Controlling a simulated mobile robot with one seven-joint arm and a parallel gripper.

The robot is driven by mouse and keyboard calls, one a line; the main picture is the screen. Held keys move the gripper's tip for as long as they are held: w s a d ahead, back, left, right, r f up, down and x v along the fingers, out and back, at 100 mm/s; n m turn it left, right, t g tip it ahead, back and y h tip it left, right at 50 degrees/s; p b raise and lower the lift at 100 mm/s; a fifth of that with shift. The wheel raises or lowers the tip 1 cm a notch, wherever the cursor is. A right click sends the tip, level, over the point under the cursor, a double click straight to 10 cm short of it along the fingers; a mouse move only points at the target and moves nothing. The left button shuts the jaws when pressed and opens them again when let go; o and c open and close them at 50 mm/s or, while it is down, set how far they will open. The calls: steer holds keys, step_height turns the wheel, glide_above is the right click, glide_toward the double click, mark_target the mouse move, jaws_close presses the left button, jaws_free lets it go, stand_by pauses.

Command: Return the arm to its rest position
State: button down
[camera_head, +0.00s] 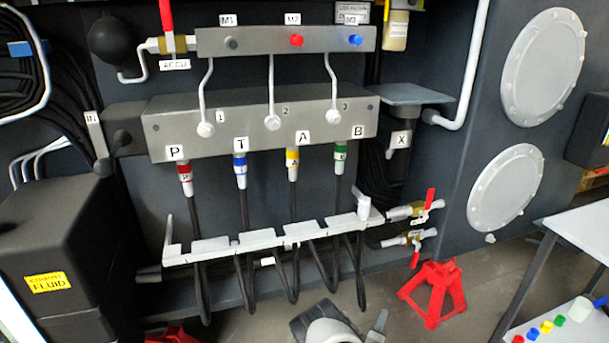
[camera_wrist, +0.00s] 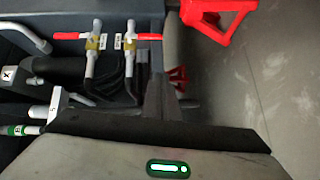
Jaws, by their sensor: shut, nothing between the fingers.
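My gripper shows at the bottom of the wrist view as a grey housing with a green light. Its dark fingers (camera_wrist: 157,98) are together with nothing visible between them. In the head view, parts of my arm show at the bottom edge, low in front of the chassis and below the looped hoses. The gripper is apart from the valve block (camera_head: 260,124) and the hose rail (camera_head: 215,250). Most of the arm is out of frame.
Two red-handled valves (camera_head: 420,205) stick out beside the rail; they also show in the wrist view (camera_wrist: 95,45). A red jack stand (camera_head: 433,290) stands on the floor. A table (camera_head: 585,228) is at right, a black fluid tank (camera_head: 60,240) at left. Open floor (camera_wrist: 265,85) lies beside the gripper.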

steer(key=w+a+r+m+g+y, duration=0.1)
steer(key=w+a+r+m+g, duration=0.15)
steer(key=w+r, duration=0.4)
steer(key=w+a+r+m+g+y, duration=0.1)
steer(key=w+r+m, duration=0.2)
steer(key=r, duration=0.6)
steer(key=s+a+r+m+g+y, duration=0.1)
steer(key=s+a+r+m+y, duration=0.15)
steer(key=r, duration=0.75)
steer(key=s+a+r+m+g+y, duration=0.1)
steer(key=a+r+y, duration=0.15)
steer(key=r, duration=0.85)
steer(key=s+a+r+m+g+y, duration=0.1)
steer(key=s+a+r, duration=0.1)
steer(key=s+r, duration=0.7)
steer(key=s+a+r+g+y, duration=0.1)
steer(key=s+a+r, duration=0.2)
steer(key=s+r, duration=0.5)
steer(key=s+d+m+g+h, duration=0.1)
steer(key=s+d+g, duration=0.1)
steer(key=s, duration=2.1)
step_height(320, 180, up, 28)
steer(key=p, duration=2.8)
steer(key=shift+s+d+f, duration=0.2)
steer(key=shift+s, duration=0.05)
